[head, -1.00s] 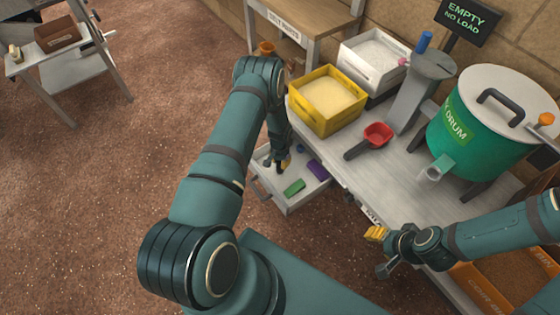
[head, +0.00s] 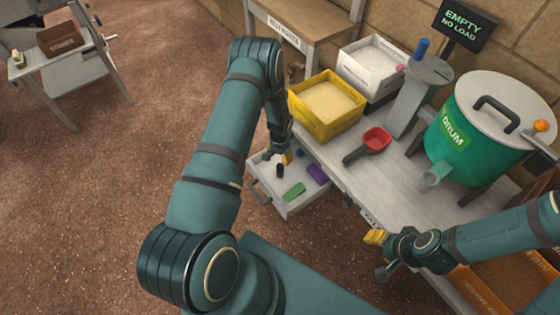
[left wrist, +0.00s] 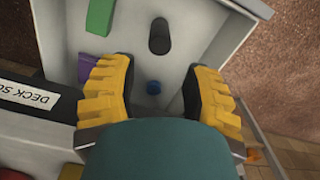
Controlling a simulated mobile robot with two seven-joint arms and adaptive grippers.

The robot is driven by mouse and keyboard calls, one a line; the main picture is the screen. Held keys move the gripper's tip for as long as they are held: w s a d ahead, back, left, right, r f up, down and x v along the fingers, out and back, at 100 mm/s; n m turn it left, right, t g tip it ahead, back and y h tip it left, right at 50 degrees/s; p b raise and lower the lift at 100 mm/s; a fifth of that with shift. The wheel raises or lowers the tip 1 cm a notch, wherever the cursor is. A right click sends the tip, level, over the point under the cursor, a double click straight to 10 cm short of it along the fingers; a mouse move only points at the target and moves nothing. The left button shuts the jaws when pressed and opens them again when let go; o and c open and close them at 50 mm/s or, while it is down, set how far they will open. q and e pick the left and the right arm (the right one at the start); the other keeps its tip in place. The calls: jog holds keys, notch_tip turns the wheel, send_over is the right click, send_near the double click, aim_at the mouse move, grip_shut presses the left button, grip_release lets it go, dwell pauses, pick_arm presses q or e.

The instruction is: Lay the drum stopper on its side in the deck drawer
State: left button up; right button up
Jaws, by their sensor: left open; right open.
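A short black cylinder, which I take to be the drum stopper (head: 280,171), is in the open deck drawer (head: 288,209). The left wrist view shows the stopper (left wrist: 159,36) on the drawer floor, beyond my fingertips and apart from them; I cannot tell for sure whether it lies or stands. My left gripper (head: 286,157) is over the drawer's inner end, and its yellow fingers are spread and empty in the left wrist view (left wrist: 150,82). My right gripper (head: 380,252) is empty near the deck's front edge.
On the deck stand a yellow bin (head: 326,122), a white bin (head: 367,85), a red scoop (head: 376,140) and the green drum (head: 465,135).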

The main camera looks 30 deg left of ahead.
pick_arm(q)
notch_tip(320, 180, up, 5)
jog(key=s+d+r+n+h, duration=0.1)
jog(key=s+d+r+h, duration=0.1)
jog(key=s+d+r, duration=0.3)
jog(key=s+d+r+n+t+h, duration=0.1)
jog(key=s+d+r, duration=0.4)
jog(key=s+d, duration=0.8)
jog(key=d+n+h, duration=0.1)
jog(key=d, duration=0.3)
jog(key=shift+t+p, duration=0.3)
jog(key=shift+p, duration=0.05)
pick_arm(e)
jog(key=shift+s+r, duration=0.1)
jog(key=shift+r, duration=0.35)
pick_arm(q)
jog(key=shift+d, duration=0.1)
pick_arm(e)
jog(key=o, duration=0.3)
jog(key=shift+o, duration=0.2)
jog(key=shift+f, duration=0.1)
